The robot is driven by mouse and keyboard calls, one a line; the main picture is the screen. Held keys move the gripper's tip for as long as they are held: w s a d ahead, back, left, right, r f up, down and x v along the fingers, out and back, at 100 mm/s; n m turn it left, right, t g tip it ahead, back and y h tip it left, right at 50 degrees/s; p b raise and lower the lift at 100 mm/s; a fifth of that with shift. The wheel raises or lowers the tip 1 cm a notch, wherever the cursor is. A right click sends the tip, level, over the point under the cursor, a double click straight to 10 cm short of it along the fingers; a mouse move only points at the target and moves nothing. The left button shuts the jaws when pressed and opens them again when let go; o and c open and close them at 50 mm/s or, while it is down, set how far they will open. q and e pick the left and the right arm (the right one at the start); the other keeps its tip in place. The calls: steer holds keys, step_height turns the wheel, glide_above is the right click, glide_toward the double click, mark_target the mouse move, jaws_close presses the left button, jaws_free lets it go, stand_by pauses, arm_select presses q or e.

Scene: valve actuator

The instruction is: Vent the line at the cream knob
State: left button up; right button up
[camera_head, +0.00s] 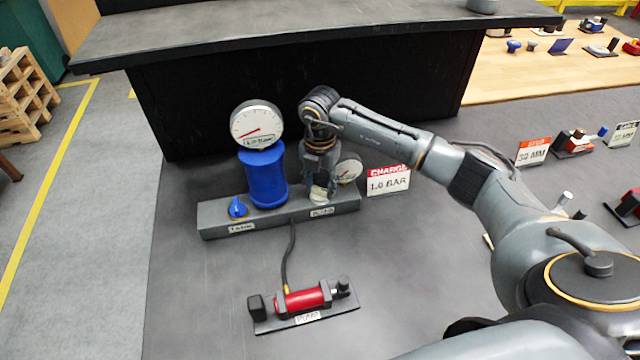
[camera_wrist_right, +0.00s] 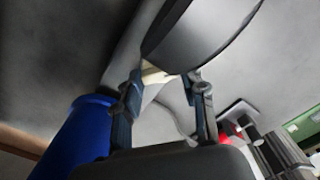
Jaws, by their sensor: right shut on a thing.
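The cream knob (camera_head: 318,193) sits at the right end of the grey manifold bar (camera_head: 270,217), above a small label. My right gripper (camera_head: 320,188) points down over it and is shut on it. In the right wrist view the cream knob (camera_wrist_right: 155,74) shows between the two fingers (camera_wrist_right: 163,92), partly hidden by a dark round gauge body. A small gauge (camera_head: 348,171) stands right behind the knob. A blue tank (camera_head: 263,178) with a large white gauge (camera_head: 256,125) stands left of it. My left gripper is not in view.
A blue knob (camera_head: 237,208) sits at the bar's left end. A red pump (camera_head: 303,299) lies in front, joined by a hose (camera_head: 287,258). A sign reading "CHARGE 1.0 BAR" (camera_head: 389,181) stands right of the bar. A dark raised shelf (camera_head: 300,35) runs behind.

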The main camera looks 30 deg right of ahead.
steer(key=shift+f+n+b, duration=0.15)
steer(key=shift+n+b, duration=1.35)
steer(key=shift+n, duration=0.4)
steer(key=shift+n+b, duration=0.9)
steer(key=shift+n, duration=0.3)
steer(key=shift+n+b, duration=0.3)
steer(key=shift+n, duration=0.3)
steer(key=shift+r, duration=0.2)
steer(key=o, duration=1.1)
steer(key=shift+o, duration=0.2)
